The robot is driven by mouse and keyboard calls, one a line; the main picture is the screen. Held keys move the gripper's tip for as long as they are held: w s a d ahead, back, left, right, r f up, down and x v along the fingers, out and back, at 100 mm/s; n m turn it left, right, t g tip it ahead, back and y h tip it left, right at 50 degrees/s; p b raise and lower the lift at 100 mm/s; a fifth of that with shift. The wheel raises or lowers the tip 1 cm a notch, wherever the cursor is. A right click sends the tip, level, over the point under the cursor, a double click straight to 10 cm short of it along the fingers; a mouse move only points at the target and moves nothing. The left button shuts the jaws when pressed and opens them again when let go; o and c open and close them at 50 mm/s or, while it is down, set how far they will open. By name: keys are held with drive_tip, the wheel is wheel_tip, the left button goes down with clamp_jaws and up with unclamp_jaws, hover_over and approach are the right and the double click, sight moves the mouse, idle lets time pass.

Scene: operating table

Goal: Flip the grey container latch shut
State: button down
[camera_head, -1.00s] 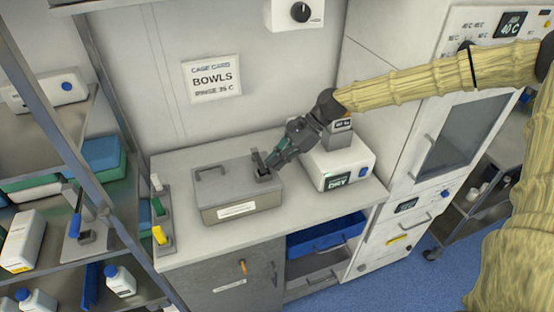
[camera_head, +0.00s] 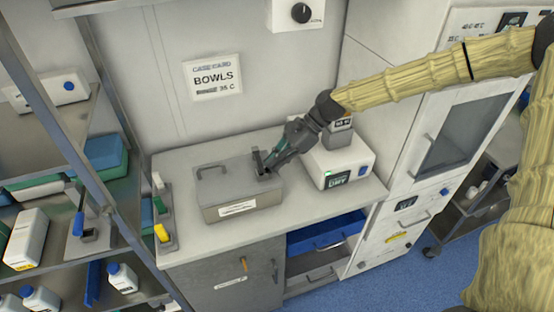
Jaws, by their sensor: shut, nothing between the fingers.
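The grey container (camera_head: 224,190) sits on the counter, with a handle on its lid and a white label on its front. Its latch (camera_head: 257,159) is a small dark upright lever at the lid's right end. My gripper (camera_head: 268,169) is shut and empty, reaching down from the right with its fingertips at the latch, just right of the lever. I cannot tell whether they touch. The fingertips partly hide the latch base.
A white device (camera_head: 341,165) stands on the counter right of the container, close under my arm. Small coloured-handled items (camera_head: 160,215) stand at the counter's left end. A blue drawer (camera_head: 325,234) is open below. The counter front (camera_head: 215,234) is bare.

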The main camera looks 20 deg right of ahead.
drive_tip(key=shift+w+d, duration=0.15)
drive_tip(key=shift+d, duration=0.05)
drive_tip(key=shift+w+d+p, duration=0.3)
drive_tip(key=shift+d, duration=0.1)
drive_tip(key=d+f+b+v, duration=0.1)
drive_tip(key=d+f+v, duration=0.1)
drive_tip(key=v, duration=1.1)
drive_tip(key=shift+s, duration=0.45)
drive_tip(key=shift+f, duration=0.1)
idle(0.5)
